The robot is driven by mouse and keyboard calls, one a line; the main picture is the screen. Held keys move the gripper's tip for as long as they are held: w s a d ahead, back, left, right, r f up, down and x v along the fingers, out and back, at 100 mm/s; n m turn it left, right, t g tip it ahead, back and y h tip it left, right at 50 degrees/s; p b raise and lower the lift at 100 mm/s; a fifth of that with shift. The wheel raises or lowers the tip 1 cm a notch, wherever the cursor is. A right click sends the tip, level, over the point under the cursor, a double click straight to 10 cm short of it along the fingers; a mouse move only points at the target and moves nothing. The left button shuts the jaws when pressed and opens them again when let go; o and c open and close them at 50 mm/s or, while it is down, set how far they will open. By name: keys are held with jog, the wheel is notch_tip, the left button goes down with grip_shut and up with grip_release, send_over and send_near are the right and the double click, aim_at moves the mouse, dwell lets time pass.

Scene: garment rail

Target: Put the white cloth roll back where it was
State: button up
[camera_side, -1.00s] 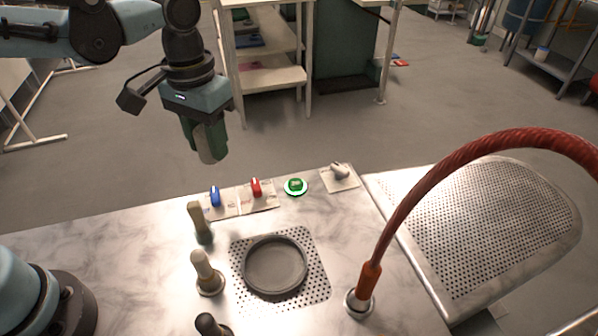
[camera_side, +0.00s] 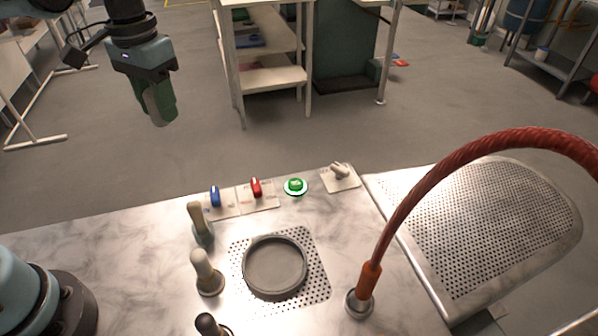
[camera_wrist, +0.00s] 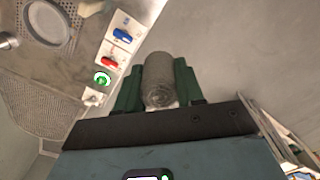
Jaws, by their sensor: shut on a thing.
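My gripper (camera_side: 158,100) is at the upper left of the side view, raised high and beyond the counter's far edge. Its green fingers are shut on the cloth roll (camera_wrist: 158,80), a greyish-white cylinder that shows between them in the wrist view. In the side view the roll (camera_side: 153,104) is mostly hidden by the fingers, with only a pale strip showing. The roll touches nothing but the gripper.
The marble counter (camera_side: 130,240) carries several upright knobbed pegs, a round grey dish (camera_side: 275,265) on a perforated plate, blue (camera_side: 215,196) and red (camera_side: 256,187) switches, and a green button (camera_side: 295,186). A red hose (camera_side: 410,205) arches at the right. Shelves (camera_side: 270,78) stand behind.

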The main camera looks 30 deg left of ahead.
jog(key=w+d+f, duration=0.2)
jog(key=d, duration=0.9)
jog(key=w+d+f, duration=0.2)
jog(key=w+d, duration=0.1)
jog(key=d, duration=0.8)
jog(key=shift+n, duration=0.6)
jog(key=d+f, duration=0.3)
jog(key=s+d+f, duration=0.1)
jog(key=d+f, duration=0.1)
jog(key=d, duration=0.1)
jog(key=s+d+f, duration=0.1)
jog(key=d+f, duration=0.2)
jog(key=shift+s+d+f, duration=0.25)
jog(key=shift+f, duration=2.3)
jog(key=o, duration=0.6)
jog(key=shift+f, duration=0.15)
jog(key=o, duration=0.4)
